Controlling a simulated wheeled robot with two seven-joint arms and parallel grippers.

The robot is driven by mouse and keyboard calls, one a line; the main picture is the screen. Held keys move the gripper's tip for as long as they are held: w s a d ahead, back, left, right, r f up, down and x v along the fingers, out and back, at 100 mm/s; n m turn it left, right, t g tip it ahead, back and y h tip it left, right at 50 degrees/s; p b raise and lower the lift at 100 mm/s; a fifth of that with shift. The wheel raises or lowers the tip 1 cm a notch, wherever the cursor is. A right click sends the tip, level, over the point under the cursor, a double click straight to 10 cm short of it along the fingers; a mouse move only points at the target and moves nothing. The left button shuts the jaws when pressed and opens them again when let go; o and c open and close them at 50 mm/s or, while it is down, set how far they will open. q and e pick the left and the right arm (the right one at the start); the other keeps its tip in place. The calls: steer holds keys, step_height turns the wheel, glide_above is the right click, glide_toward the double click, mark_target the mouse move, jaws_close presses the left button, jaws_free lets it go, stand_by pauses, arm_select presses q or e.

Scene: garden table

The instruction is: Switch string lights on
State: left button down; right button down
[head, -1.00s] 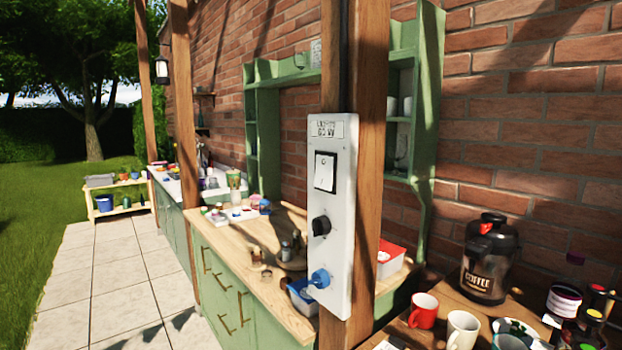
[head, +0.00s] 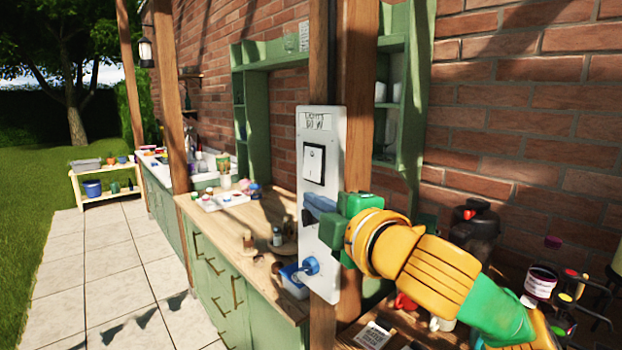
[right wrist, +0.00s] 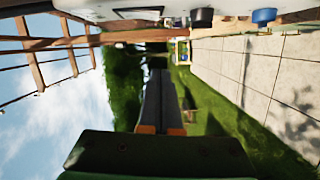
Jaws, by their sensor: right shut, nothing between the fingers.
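A white switch panel (head: 325,140) is fixed to a wooden post. It bears a label at the top, a white rocker switch (head: 314,168) in a black frame, and a blue plug-like fitting (head: 309,266) low down. My right gripper (head: 314,208) is in front of the panel just below the rocker, shut and empty, and hides the black knob in the head view. The right wrist view shows the shut fingers (right wrist: 158,100), with the rocker switch (right wrist: 137,13), black knob (right wrist: 201,17) and blue fitting (right wrist: 264,16) along its top edge. The string lights cannot be made out. My left gripper is out of view.
A wooden counter (head: 262,225) with small items lies behind the panel at left. A second table at lower right holds a dark coffee container (head: 476,225) and a paint jar (head: 540,282), partly behind my arm. The tiled path (head: 100,260) at left is clear.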

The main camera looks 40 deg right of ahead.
mark_target(312, 179)
steer(key=shift+d+r, duration=0.3)
steer(key=shift+r, duration=0.3)
steer(key=w+d+p, duration=0.1)
steer(key=w, duration=0.2)
steer(key=w+d+p, duration=0.1)
steer(key=w+d, duration=0.1)
steer(key=w, duration=0.1)
steer(key=w+d+p, duration=0.2)
steer(key=w, duration=0.2)
steer(key=shift+f, duration=0.4)
steer(key=shift+s+d, duration=0.2)
steer(key=shift+d, duration=0.2)
steer(key=shift+w+a, duration=0.1)
